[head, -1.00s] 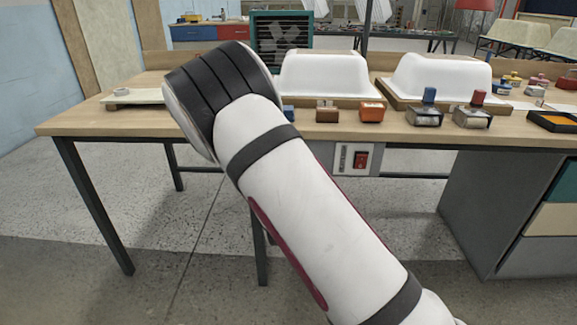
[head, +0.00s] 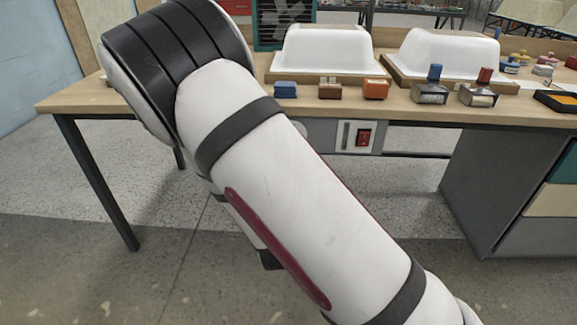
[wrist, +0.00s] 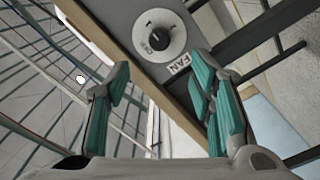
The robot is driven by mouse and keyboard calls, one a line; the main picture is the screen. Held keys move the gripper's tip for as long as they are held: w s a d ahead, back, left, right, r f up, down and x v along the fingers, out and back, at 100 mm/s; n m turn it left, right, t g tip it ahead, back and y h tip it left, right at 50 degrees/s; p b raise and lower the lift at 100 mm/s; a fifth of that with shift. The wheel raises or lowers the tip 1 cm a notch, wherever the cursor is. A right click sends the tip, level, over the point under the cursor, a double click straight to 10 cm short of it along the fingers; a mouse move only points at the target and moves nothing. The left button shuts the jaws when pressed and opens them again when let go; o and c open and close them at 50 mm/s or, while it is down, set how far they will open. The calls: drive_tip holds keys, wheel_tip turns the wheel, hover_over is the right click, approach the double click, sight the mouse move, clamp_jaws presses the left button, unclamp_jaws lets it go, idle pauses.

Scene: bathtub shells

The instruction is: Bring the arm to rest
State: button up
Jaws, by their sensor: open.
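My arm crosses the head view from the lower right to the upper left, with its elbow high in front of the workbench (head: 75,103). My gripper is out of sight in the head view. In the wrist view my gripper (wrist: 160,95) is open and empty, its teal-padded fingers wide apart. Beyond the fingers a grey panel with a round dial (wrist: 158,38) and a label reading FAN (wrist: 179,64) shows. I cannot tell how far the fingers are from the panel.
On the bench stand two white tub shells (head: 325,50) (head: 447,52), blue (head: 285,89), brown (head: 330,90) and orange (head: 376,89) blocks, and two stamp-like tools (head: 430,90) (head: 480,90). A red switch (head: 364,138) sits under the bench edge. A drawer cabinet (head: 510,190) stands at right. Floor in front is open.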

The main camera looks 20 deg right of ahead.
drive_tip(key=s+a+r+m+g+y, duration=0.25)
drive_tip(key=s+g+y, duration=0.2)
drive_tip(key=s, duration=0.25)
drive_tip(key=s+a+r+m+g+y, duration=0.1)
drive_tip(key=s+r+m+g+y, duration=0.25)
drive_tip(key=s+g, duration=0.25)
drive_tip(key=s+d+r+g+h, duration=0.1)
drive_tip(key=s+d+r+g, duration=0.1)
drive_tip(key=s, duration=0.7)
drive_tip(key=s+d+r+g, duration=0.2)
drive_tip(key=s+d+r, duration=0.1)
drive_tip(key=s, duration=0.7)
drive_tip(key=s+d+r+g+h, duration=0.1)
drive_tip(key=s+d+r+g, duration=0.1)
drive_tip(key=s, duration=0.7)
wheel_tip(320, 180, up, 32)
drive_tip(key=t+p, duration=0.3)
drive_tip(key=p, duration=2.6)
drive_tip(key=shift+s+d+m+p, duration=0.2)
drive_tip(key=shift+m+p, duration=0.1)
drive_tip(key=shift+p, duration=0.1)
